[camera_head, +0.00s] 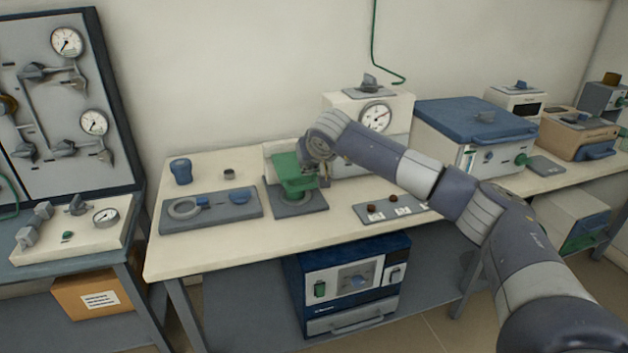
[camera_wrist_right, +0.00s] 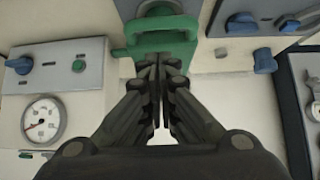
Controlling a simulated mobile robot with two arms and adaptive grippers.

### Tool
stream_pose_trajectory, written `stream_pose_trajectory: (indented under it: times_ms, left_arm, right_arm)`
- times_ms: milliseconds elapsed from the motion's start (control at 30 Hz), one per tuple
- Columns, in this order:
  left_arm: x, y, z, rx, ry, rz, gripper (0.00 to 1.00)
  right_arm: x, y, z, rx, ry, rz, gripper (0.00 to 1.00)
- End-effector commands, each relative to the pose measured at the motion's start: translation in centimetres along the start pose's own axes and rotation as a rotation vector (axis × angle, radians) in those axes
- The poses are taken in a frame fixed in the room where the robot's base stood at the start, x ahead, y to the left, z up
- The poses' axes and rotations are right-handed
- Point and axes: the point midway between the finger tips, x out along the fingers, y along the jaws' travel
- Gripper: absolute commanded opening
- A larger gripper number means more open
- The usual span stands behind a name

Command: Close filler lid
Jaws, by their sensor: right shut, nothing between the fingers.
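A green part (camera_head: 290,172), which looks like the filler lid, sits over a grey base plate (camera_head: 299,206) on the bench. A pale block stands behind it. I cannot tell from here whether the lid is fully down. My right gripper (camera_head: 322,176) is at the right side of the green part, partly hidden by my wrist. In the right wrist view, the green part (camera_wrist_right: 168,45) has a bar-like edge, and my shut, empty fingers (camera_wrist_right: 161,62) are right at it. Whether they touch it is unclear. My left gripper is not in view.
Left on the bench are a grey tray (camera_head: 245,213) with a ring and blue-handled pieces, and a blue knob-shaped item (camera_head: 181,171). A gauge box (camera_head: 391,112) stands behind my forearm. A small plate with brown pieces (camera_head: 367,216) lies near the front edge.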

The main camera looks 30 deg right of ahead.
Motion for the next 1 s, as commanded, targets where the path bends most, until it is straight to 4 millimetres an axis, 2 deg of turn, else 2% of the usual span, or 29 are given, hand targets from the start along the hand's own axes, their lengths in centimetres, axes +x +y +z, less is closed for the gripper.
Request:
stream_pose_trajectory:
  times_ms: [33,167,200,600,800,1000]
  left_arm:
    - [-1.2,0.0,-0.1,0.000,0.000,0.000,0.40]
    - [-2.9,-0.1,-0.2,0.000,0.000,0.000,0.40]
    - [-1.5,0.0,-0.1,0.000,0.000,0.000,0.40]
    - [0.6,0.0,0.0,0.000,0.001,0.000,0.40]
    - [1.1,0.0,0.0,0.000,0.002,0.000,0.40]
    - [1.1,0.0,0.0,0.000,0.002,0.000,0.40]
  right_arm:
    - [-1.1,0.0,-0.9,0.000,0.002,0.000,0.00]
    - [-3.0,0.0,-2.3,0.001,0.002,0.001,0.00]
    - [-2.2,0.0,-0.4,-0.003,-0.003,0.003,0.00]
    - [-3.9,0.0,6.0,-0.002,0.000,0.001,0.00]
    - [-4.5,-0.1,7.8,-0.001,0.000,0.001,0.00]
    - [-4.7,0.0,8.2,0.001,0.001,0.002,0.00]
